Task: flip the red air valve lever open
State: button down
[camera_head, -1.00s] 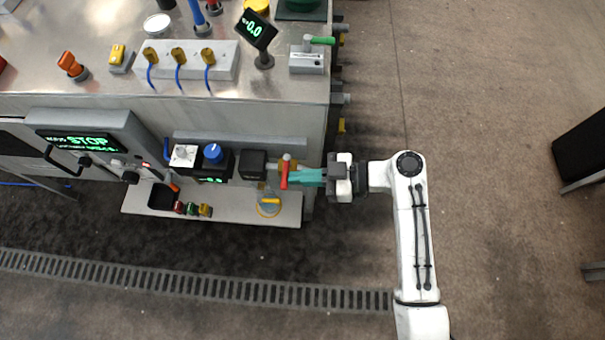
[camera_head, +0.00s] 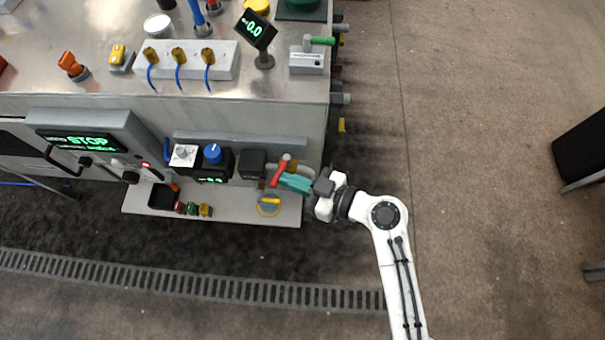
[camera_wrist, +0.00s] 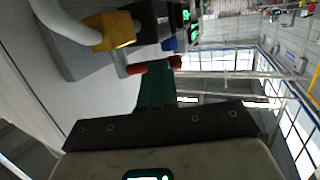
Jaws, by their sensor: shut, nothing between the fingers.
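The red air valve lever (camera_head: 279,171) is on the valve at the right end of the machine's front panel. In the head view it slants, its upper end to the right and its lower end to the left. In the wrist view red parts (camera_wrist: 138,68) show at the tip of the teal fingers. My gripper (camera_head: 285,180) is shut with nothing between its teal fingers. Its fingertips are at the lever's right side and look to be touching it. In the wrist view the fingers (camera_wrist: 155,88) point away from the camera.
A grey shelf (camera_head: 235,213) below holds a round part with a yellow handle (camera_head: 269,201). A dark box (camera_head: 252,163) and a blue knob (camera_head: 213,153) sit left of the lever.

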jog(key=w+a+m+t+h+p, duration=0.2)
jog(key=a+m+t+h, duration=0.1)
jog(key=a+m+t, duration=0.1)
jog(key=shift+a+m+t+h+p, duration=0.4)
jog(key=shift+a+t, duration=0.3)
jog(key=shift+a, duration=0.55)
jog(key=shift+w, duration=0.25)
jog(key=shift+s, duration=0.1)
dwell(0.5)
